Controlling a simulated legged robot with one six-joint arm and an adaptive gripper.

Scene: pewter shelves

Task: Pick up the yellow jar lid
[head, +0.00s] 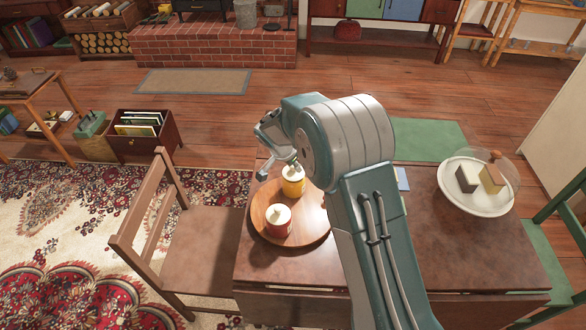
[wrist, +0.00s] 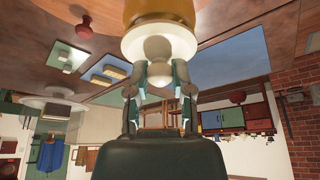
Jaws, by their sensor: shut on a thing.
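The yellow jar (head: 292,187) stands on a round wooden tray (head: 311,222) on the dark table. Its cream lid (head: 293,172) has a round knob and sits on the jar top; I see no clear gap. My gripper (head: 290,163) is above the lid, partly hidden by my arm. In the wrist view, which looks upside down, the yellow jar (wrist: 160,12) is at the top edge with its lid (wrist: 160,39) against it. My gripper (wrist: 159,70) is shut on the lid's knob, with a finger on each side.
A red jar (head: 279,230) with a cream lid shares the tray. A domed plate (head: 475,207) with blocks of food stands on the table's right side. A blue flat thing (head: 402,178) lies behind my arm. A brown chair (head: 205,240) stands left of the table.

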